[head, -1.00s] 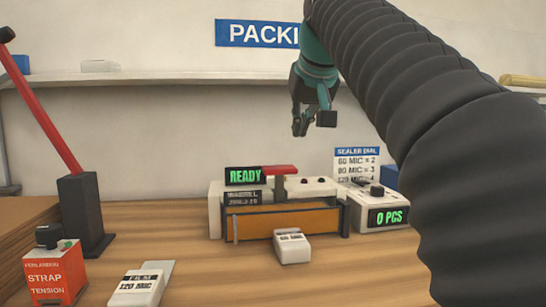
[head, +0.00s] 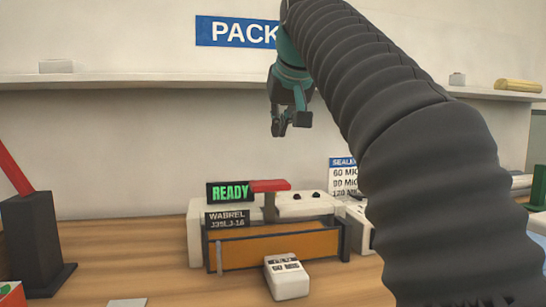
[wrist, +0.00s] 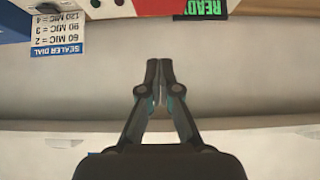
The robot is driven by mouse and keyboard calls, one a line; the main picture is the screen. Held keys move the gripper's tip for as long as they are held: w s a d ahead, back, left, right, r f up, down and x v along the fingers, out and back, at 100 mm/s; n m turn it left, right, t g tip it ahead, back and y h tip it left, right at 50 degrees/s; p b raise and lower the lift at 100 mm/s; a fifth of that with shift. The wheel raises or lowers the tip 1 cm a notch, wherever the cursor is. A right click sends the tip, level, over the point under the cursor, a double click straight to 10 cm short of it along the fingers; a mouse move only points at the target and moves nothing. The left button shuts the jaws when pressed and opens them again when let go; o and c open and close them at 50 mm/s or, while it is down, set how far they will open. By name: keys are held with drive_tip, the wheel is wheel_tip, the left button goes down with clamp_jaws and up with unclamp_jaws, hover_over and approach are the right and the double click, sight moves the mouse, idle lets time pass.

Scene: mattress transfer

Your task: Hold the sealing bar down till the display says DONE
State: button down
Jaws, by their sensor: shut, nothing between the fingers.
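The sealer (head: 300,206) is a white machine on the wooden bench, with an orange front panel (head: 280,247). Its display (head: 230,192) reads READY in green, and the green letters also show at the top of the upside-down wrist view (wrist: 203,7). A red-topped handle (head: 270,185) stands up beside the display; I take it to belong to the sealing bar. My gripper (head: 291,124) hangs above the sealer, clear of the handle and touching nothing. In the wrist view its fingers (wrist: 159,72) are together and empty.
A white block with a label (head: 287,276) lies in front of the sealer. A dark post (head: 38,243) with a red lever stands at left. A sealer dial chart (head: 343,180) is behind at right, partly hidden by my arm. A shelf (head: 130,82) runs along the wall.

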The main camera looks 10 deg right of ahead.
drive_tip(key=b, duration=0.2)
hover_over(273, 186)
drive_tip(key=w, duration=0.2)
drive_tip(key=f, duration=0.7)
drive_tip(key=shift+s+f, duration=0.2)
drive_tip(key=shift+s, duration=0.05)
wheel_tip(273, 186, down, 2)
drive_tip(key=shift+s+f+b, duration=0.15)
drive_tip(key=shift+b, duration=0.3)
drive_tip(key=shift+f, duration=0.6)
drive_tip(key=shift+f+b, duration=1.3)
drive_tip(key=shift+f, duration=0.85)
drive_tip(key=shift+r, duration=0.1)
wheel_tip(273, 186, up, 6)
drive_tip(key=p, duration=0.5)
drive_tip(key=v, duration=0.9)
drive_tip(key=shift+s, duration=0.35)
